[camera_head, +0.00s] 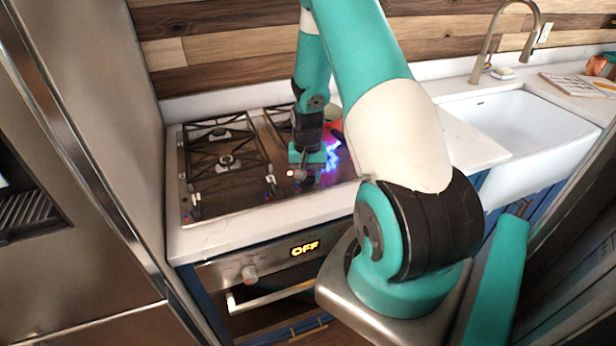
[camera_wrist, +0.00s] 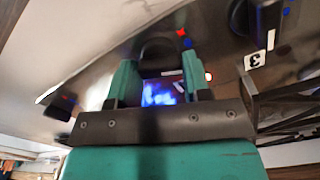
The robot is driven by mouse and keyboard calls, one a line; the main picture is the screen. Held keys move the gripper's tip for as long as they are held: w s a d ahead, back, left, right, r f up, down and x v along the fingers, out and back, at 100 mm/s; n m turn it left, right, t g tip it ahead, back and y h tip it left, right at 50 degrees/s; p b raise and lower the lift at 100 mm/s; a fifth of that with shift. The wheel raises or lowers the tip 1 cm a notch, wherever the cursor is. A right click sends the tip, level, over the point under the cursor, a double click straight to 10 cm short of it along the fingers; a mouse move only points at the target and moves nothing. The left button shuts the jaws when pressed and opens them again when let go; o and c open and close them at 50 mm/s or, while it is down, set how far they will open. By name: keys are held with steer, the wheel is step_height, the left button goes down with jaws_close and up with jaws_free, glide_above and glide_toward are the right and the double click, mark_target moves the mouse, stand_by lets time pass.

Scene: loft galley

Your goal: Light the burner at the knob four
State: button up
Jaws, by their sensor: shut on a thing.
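My gripper (camera_wrist: 158,80) has its two teal fingers closed around a dark round knob (camera_wrist: 160,52) on the steel cooktop (camera_head: 230,195). Any number beside this knob is hidden. A label "3" (camera_wrist: 255,60) lies to the right in the wrist view, near another dark knob (camera_wrist: 240,18). A further dark knob (camera_wrist: 60,105) is at the left. In the head view my gripper (camera_head: 298,172) is low over the cooktop's right front. A bright blue-violet glow (camera_head: 332,156) that looks like flame shows just beyond it, with its burner mostly hidden by my arm.
Black grates (camera_head: 225,160) cover the cooktop's left side, and the burners there show no flame. An orange-red object (camera_head: 334,115) stands partly hidden behind my arm. A white sink (camera_head: 520,125) is at the right.

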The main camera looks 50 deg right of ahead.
mark_target(307, 177)
steer(key=shift+m, duration=0.9)
steer(key=o, duration=0.9)
step_height(307, 177, up, 18)
steer(key=b, duration=0.3)
steer(key=shift+f, duration=0.25)
